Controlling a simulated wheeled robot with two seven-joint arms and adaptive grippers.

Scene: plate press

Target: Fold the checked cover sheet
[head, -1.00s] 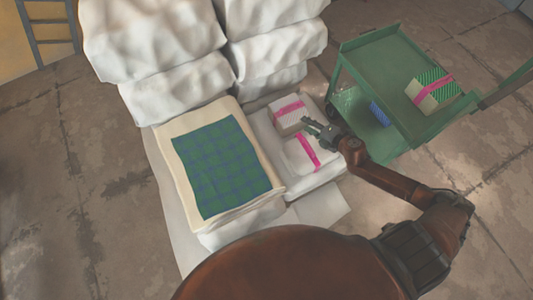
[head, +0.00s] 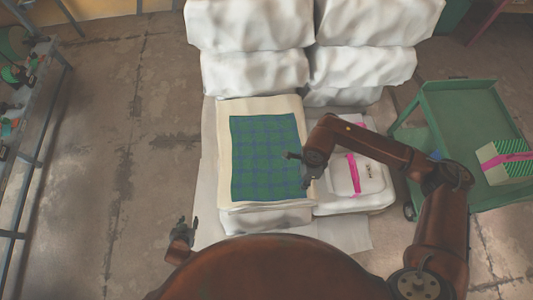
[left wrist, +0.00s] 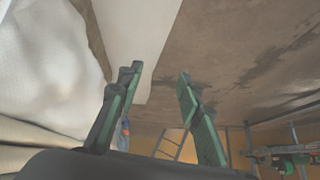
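The checked cover sheet (head: 265,150), green and blue, lies flat on a cream cloth (head: 287,105) on top of a white stack in the head view. My right gripper (head: 297,170) is at the sheet's right edge, its fingers spread with nothing seen between them. Whether it touches the sheet I cannot tell. My left gripper (head: 183,230) is low, left of the stack's near corner and apart from the sheet. In the left wrist view my left gripper (left wrist: 160,90) is open and empty, with floor and pale material beyond its fingers.
A white package with a pink band (head: 353,176) lies right of the sheet, partly under my right arm. Large white sacks (head: 255,72) stand behind. A green cart (head: 455,110) with a striped box (head: 507,160) is at right. A metal shelf (head: 42,110) is at far left; floor between is clear.

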